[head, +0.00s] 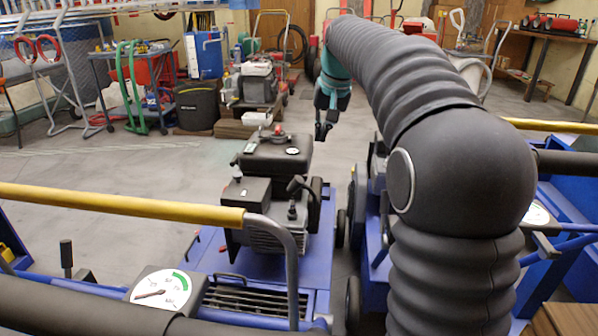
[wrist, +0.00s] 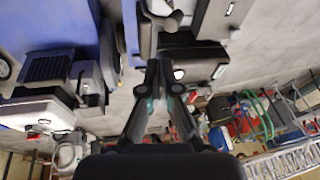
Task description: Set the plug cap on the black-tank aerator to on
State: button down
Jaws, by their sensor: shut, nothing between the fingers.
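The black-tank aerator (head: 262,275) stands in the middle of the head view, with a blue deck. Its black tank (head: 272,160) sits on top of the engine, with a filler cap on it. A black plug cap (head: 297,184) shows at the engine's near right side, close above the spark plug area. I cannot tell whether it is seated on the plug. My gripper (head: 323,133) hangs just right of the tank, pointing down, apart from the plug cap. In the wrist view my gripper (wrist: 164,66) has its fingertips together and empty, in front of a black engine.
A yellow-topped handlebar (head: 120,203) and a dial gauge (head: 163,290) are in the foreground. Another blue aerator stands close on the right, partly behind my arm. Open floor (head: 110,180) lies to the left; stored equipment lines the back.

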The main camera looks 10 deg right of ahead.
jog(key=w, duration=0.3)
jog(key=b, duration=0.2)
send_near(302, 179)
jog(key=shift+w+d+f, duration=0.35)
jog(key=shift+w+f, duration=0.1)
jog(key=shift+f, duration=0.15)
jog(key=shift+w+d+f, duration=0.4)
jog(key=shift+w+f, duration=0.05)
jog(key=shift+f, duration=0.2)
jog(key=a+f, duration=0.1)
jog(key=f, duration=0.2)
jog(key=shift+w+a, duration=0.15)
jog(key=shift+a, duration=0.2)
jog(key=shift+a+f, duration=0.25)
jog(key=shift+f, duration=0.15)
jog(key=shift+p, duration=0.3)
